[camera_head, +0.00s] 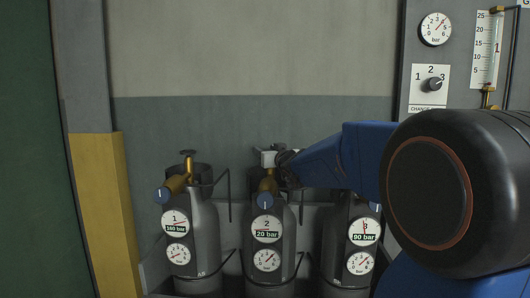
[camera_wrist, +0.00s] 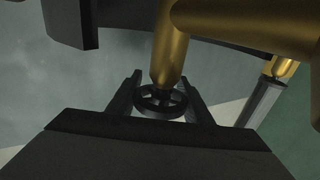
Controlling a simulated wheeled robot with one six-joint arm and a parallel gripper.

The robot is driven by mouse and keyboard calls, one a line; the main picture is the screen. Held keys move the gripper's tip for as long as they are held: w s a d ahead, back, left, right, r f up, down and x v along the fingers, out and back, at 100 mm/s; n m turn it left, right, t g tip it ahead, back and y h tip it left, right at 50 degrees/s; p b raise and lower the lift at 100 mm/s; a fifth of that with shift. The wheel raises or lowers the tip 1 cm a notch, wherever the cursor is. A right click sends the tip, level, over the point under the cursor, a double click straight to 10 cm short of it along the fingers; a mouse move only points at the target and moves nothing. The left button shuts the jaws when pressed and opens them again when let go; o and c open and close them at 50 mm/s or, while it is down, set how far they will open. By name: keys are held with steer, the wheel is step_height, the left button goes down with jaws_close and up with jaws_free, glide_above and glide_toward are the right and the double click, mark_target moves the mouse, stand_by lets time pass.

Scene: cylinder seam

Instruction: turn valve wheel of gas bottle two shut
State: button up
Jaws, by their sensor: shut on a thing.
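Gas bottle two (camera_head: 283,218) is the grey middle bottle, with a dial marked 2 (camera_head: 267,227) and a "20 bar" plate. Its brass valve (camera_head: 267,184) shows in the head view, and brass body parts (camera_wrist: 169,50) fill the top of the wrist view. The dark spoked valve wheel (camera_wrist: 160,104) sits at the end of the brass stem. My gripper (camera_wrist: 159,96) has one finger on each side of the wheel and is shut on it. In the head view my gripper (camera_head: 272,158) is at the bottle's top, and the wheel is hidden there.
Bottle one (camera_head: 205,226) stands left with its wheel (camera_head: 188,152) showing; bottle three (camera_head: 337,232) stands right, partly behind my arm. Dark brackets (camera_head: 229,195) flank the bottles. A yellow post (camera_head: 104,210) is at left, and a gauge panel (camera_head: 414,60) at upper right.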

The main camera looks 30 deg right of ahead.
steer(key=shift+d+m+h, duration=0.15)
steer(key=shift+m+h, duration=0.25)
steer(key=shift+h, duration=0.2)
steer(key=o, duration=1.1)
steer(key=shift+s, duration=0.1)
steer(key=shift+c, duration=0.2)
steer(key=shift+s, duration=0.1)
steer(key=s+a, duration=0.3)
steer(key=s, duration=1.4)
steer(key=shift+a, duration=0.2)
steer(key=shift+f, duration=0.1)
